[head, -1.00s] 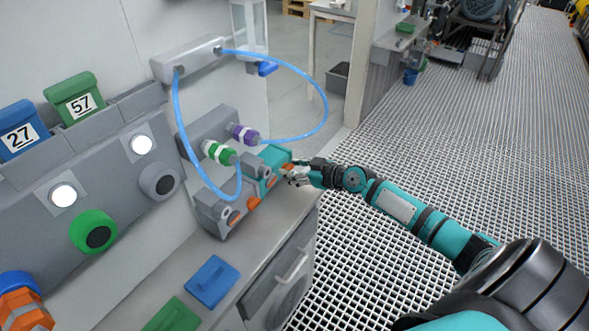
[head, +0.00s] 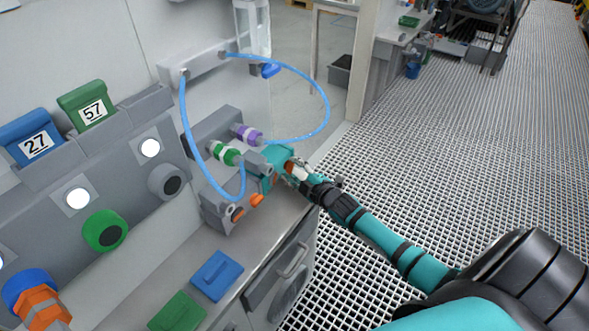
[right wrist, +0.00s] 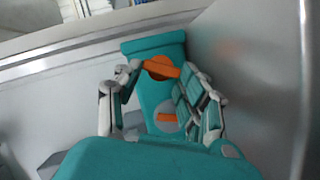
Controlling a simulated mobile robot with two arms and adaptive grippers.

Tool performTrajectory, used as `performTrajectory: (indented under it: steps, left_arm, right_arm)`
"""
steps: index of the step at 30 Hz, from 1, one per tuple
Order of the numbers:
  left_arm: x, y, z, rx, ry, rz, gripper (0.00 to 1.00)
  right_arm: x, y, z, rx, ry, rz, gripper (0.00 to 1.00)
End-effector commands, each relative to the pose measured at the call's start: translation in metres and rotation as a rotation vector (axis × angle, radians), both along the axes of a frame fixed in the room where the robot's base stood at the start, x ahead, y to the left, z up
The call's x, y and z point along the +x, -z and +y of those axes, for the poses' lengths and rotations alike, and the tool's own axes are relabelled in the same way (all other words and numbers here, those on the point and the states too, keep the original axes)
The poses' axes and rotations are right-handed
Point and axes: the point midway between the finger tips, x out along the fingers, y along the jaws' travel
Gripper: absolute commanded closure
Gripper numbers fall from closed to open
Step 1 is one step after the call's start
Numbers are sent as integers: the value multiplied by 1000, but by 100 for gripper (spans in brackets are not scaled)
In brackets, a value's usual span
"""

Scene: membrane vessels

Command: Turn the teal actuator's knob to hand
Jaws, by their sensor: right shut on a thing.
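The teal actuator (head: 277,154) is at the far right end of the grey bench unit in the head view. Its orange knob (head: 289,165) faces the right gripper (head: 295,169). In the right wrist view the teal actuator (right wrist: 152,50) fills the middle, with the orange knob (right wrist: 160,68) near its top. My right gripper (right wrist: 160,76) has its fingers on both sides of this knob and is shut on it. A second orange bar (right wrist: 168,117) on a grey disc sits lower on the teal body. My left gripper is not in view.
Grey actuators with orange knobs stand left of the teal one. Blue hoses (head: 325,110) loop above, beside green (head: 224,153) and purple (head: 248,134) fittings. A blue lid (head: 216,276) and a green lid (head: 178,313) lie on the counter. Grating floor (head: 450,160) is open at right.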

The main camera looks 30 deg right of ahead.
Motion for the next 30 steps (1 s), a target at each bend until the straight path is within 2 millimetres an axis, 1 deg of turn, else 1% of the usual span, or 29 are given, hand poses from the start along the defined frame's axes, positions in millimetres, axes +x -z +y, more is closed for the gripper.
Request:
performTrajectory:
  steps: [3, 12, 29, 30]
  left_arm:
    - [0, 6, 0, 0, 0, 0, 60]
    - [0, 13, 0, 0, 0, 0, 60]
    - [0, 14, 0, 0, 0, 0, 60]
    - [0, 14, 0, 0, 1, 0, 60]
  right_arm:
    - [0, 4, 1, -67, 0, -28, 92]
    - [-1, 4, 1, -177, 0, -72, 92]
    - [-1, 4, 1, -202, 0, -81, 92]
    - [-1, 4, 1, -202, 0, -81, 56]
